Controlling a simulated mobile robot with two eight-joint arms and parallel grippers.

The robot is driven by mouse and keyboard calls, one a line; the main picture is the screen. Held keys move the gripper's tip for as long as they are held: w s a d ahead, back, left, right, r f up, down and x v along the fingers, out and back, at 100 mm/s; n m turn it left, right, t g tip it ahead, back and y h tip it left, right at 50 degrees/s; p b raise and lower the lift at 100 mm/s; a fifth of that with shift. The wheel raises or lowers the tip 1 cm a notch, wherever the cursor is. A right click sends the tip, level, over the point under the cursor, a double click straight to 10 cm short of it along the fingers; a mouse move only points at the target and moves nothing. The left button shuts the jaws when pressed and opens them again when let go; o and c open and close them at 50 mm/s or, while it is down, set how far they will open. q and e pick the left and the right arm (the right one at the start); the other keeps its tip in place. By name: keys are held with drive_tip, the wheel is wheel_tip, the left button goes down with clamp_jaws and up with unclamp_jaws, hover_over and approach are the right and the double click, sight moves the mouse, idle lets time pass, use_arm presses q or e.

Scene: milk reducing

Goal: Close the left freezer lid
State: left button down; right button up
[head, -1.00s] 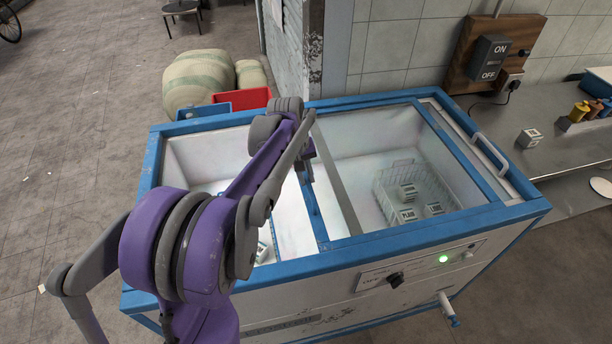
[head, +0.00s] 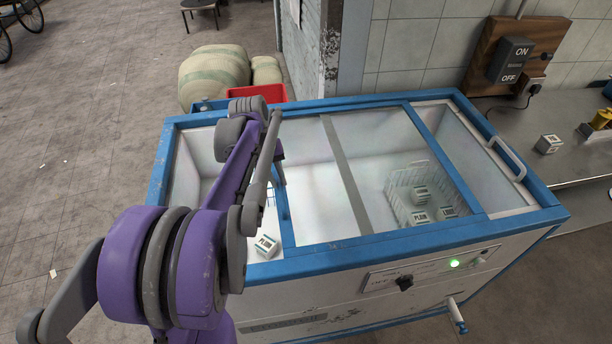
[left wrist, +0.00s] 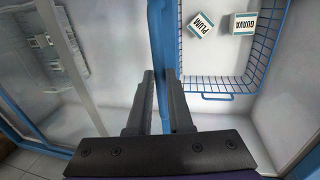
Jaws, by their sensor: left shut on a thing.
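The chest freezer (head: 400,250) has a blue rim and sliding glass lids. The left freezer lid (head: 288,225) is partly open; its blue left edge bar stands near the left-middle of the freezer, with an open gap to its left. My left gripper (head: 281,178) is at that bar, partly hidden by my arm in the head view. In the left wrist view its two fingers (left wrist: 160,78) are closed around the blue bar (left wrist: 158,30). The right gripper is not in view.
A wire basket (left wrist: 215,84) with small cartons shows through the open gap. Another basket (head: 405,195) with cartons lies under the right glass. A white carton (head: 266,245) is near the front inside wall. A counter (head: 575,165) is at right; sacks (head: 215,75) and a red crate (head: 257,93) are behind.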

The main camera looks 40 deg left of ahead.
use_arm(q)
drive_tip(key=shift+s+a+b, duration=0.35)
drive_tip(key=shift+s+a, duration=3)
drive_tip(key=shift+s, duration=0.85)
drive_tip(key=shift+s+a+b, duration=0.4)
drive_tip(key=shift+s+a, duration=2.95)
drive_tip(key=shift+s, duration=0.8)
drive_tip(key=shift+s+a+b, duration=0.35)
drive_tip(key=shift+s+a, duration=3)
drive_tip(key=shift+s, duration=0.85)
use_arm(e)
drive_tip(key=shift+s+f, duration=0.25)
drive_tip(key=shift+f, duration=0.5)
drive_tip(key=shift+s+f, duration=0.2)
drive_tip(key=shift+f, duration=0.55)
use_arm(q)
drive_tip(key=c, duration=1.1)
unclamp_jaws()
drive_tip(key=shift+o, duration=1.3)
drive_tip(key=shift+s+a, duration=0.1)
drive_tip(key=shift+r, duration=0.1)
wheel_tip(320, 180, up, 10)
drive_tip(key=s+a, duration=0.1)
drive_tip(key=shift+s+r, duration=0.25)
drive_tip(key=shift+s, duration=0.05)
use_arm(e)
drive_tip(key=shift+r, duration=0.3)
